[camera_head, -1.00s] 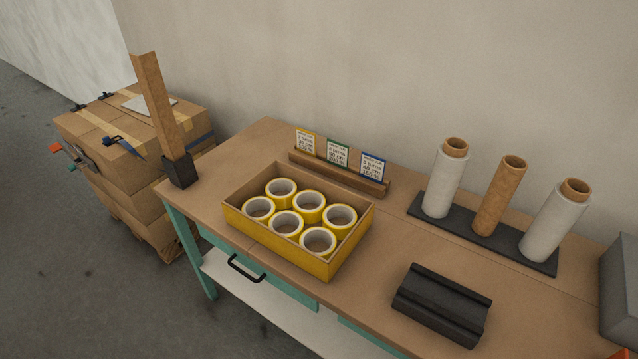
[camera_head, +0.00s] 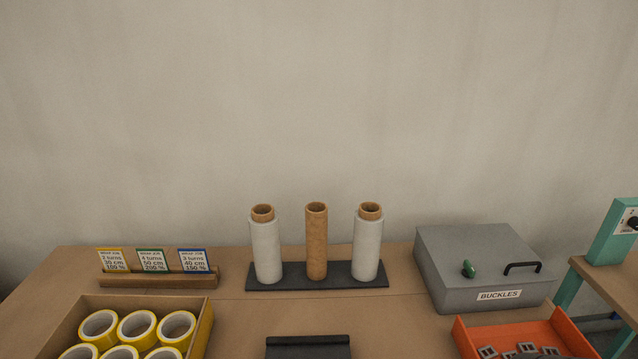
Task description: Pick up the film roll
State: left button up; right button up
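Three upright rolls stand in a row on a dark base plate (camera_head: 345,284) near the back of the workbench. The left one is a white film roll (camera_head: 266,250) on a brown core. The middle one is a bare brown cardboard tube (camera_head: 316,242) with no film showing. The right one is another white film roll (camera_head: 366,246) on a brown core. Neither of my grippers shows in the head view.
A box of yellow tape rolls (camera_head: 205,330) is at the front left, with a card holder (camera_head: 155,281) behind it. A grey lidded BUCKLES box (camera_head: 470,262) and an orange tray (camera_head: 463,340) stand at the right. A black block (camera_head: 308,346) is at the bottom centre.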

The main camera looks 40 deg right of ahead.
aim_at(369, 218)
jog(key=z, duration=1.65)
